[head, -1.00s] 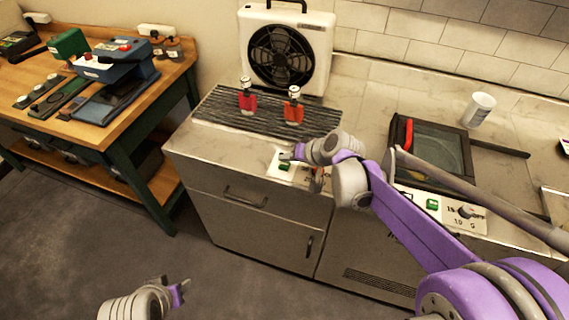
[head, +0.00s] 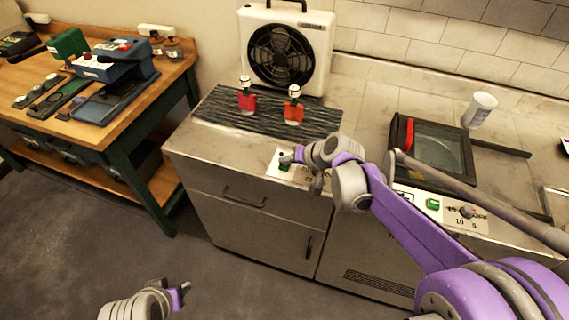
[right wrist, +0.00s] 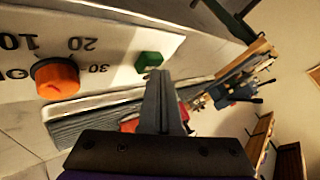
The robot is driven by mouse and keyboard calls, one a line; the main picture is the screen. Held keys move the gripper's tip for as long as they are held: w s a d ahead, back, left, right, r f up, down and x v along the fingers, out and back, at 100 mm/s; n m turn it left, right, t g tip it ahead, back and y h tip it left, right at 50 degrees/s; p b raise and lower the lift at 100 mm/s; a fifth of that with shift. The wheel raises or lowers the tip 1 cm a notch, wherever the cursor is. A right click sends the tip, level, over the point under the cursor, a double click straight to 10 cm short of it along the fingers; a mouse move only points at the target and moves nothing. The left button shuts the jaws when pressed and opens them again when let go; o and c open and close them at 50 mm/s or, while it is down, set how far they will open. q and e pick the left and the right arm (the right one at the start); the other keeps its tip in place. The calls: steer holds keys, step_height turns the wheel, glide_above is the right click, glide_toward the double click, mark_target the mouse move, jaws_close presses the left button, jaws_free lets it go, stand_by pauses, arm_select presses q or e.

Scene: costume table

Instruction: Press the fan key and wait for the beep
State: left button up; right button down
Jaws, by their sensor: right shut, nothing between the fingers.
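The fan key is a small green key on a white control panel (head: 273,167) at the counter's front edge, and it shows clearly as a green block (right wrist: 149,61) in the right wrist view. My right gripper (head: 288,158) is shut and empty, right at the key in the head view and partly covering it. In the right wrist view its fingers (right wrist: 161,100) lie just below the key; I cannot tell whether they touch it. An orange knob (right wrist: 57,77) sits beside the key. The white box fan (head: 280,50) stands behind. My left gripper (head: 180,294) is low over the floor, its jaws unclear.
Two red bottles (head: 247,101) (head: 293,111) stand on a dark striped mat (head: 220,112) before the fan. A second panel with a green key (head: 433,204) is to the right, below a dark glass-topped tray (head: 437,150). A white cup (head: 480,108) stands behind. A wooden workbench (head: 150,85) is at left.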

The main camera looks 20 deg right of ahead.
mark_target(287, 167)
arm_select(q)
steer(key=shift+f, duration=0.2)
arm_select(e)
steer(key=shift+f, duration=0.2)
arm_select(q)
steer(key=shift+r, duration=0.1)
arm_select(e)
steer(key=shift+r, duration=0.1)
arm_select(q)
steer(key=shift+w+r+p, duration=0.2)
steer(key=shift+r+p, duration=0.3)
steer(key=shift+r, duration=0.15)
arm_select(e)
steer(key=shift+r, duration=0.75)
steer(key=shift+r+p, duration=0.35)
steer(key=shift+r, duration=0.25)
steer(key=shift+r+p, duration=1.2)
steer(key=shift+r, duration=0.8)
arm_select(q)
steer(key=r, duration=0.1)
steer(key=w+r, duration=0.1)
steer(key=r, duration=0.2)
steer(key=shift+w, duration=0.25)
arm_select(e)
steer(key=shift+f, duration=0.1)
arm_select(q)
steer(key=shift+s, duration=0.1)
